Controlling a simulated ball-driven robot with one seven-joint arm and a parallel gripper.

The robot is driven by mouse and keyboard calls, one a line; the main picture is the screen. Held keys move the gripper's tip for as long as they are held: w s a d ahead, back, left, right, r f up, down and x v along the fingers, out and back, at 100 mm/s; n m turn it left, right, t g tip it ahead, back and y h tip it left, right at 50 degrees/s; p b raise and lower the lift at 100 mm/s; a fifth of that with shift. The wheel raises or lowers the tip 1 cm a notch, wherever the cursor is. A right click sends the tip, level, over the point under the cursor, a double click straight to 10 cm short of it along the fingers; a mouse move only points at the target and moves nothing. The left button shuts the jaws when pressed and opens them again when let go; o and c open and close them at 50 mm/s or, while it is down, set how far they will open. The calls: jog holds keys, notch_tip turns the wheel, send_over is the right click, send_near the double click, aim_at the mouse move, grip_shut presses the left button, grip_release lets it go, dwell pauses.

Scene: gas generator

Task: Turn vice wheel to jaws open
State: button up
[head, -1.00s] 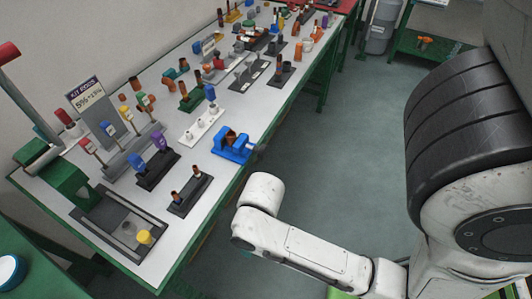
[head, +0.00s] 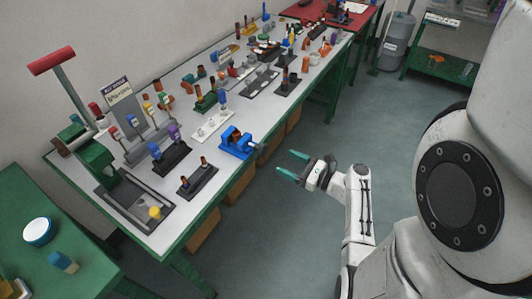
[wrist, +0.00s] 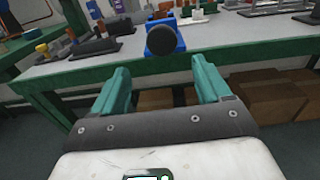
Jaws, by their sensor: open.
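The blue vice (head: 237,143) stands at the near edge of the grey workbench, with its dark round wheel (head: 260,147) sticking out over the edge toward the aisle. In the wrist view the vice (wrist: 163,38) is straight ahead, and its dark wheel (wrist: 163,42) faces the camera, hiding much of the body. My gripper (head: 292,164) is over the aisle, right of the wheel and apart from it. Its two teal fingers are spread and empty; in the wrist view the gripper (wrist: 162,85) lies below the wheel, which shows between and beyond the fingertips. The vice's jaw gap is hard to judge.
The long workbench (head: 170,232) holds several fixtures on both sides of the vice. Cardboard boxes (head: 238,184) sit under it. A green table (head: 85,272) is at the lower left. The aisle floor (head: 330,130) is clear.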

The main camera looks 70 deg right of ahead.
aim_at(265, 152)
jog(key=p+x, duration=0.1)
jog(key=x, duration=0.9)
jog(key=shift+w+d, duration=0.2)
jog(key=shift+d, duration=0.05)
jog(key=shift+c, duration=0.2)
jog(key=c, duration=1)
jog(key=shift+o, duration=0.2)
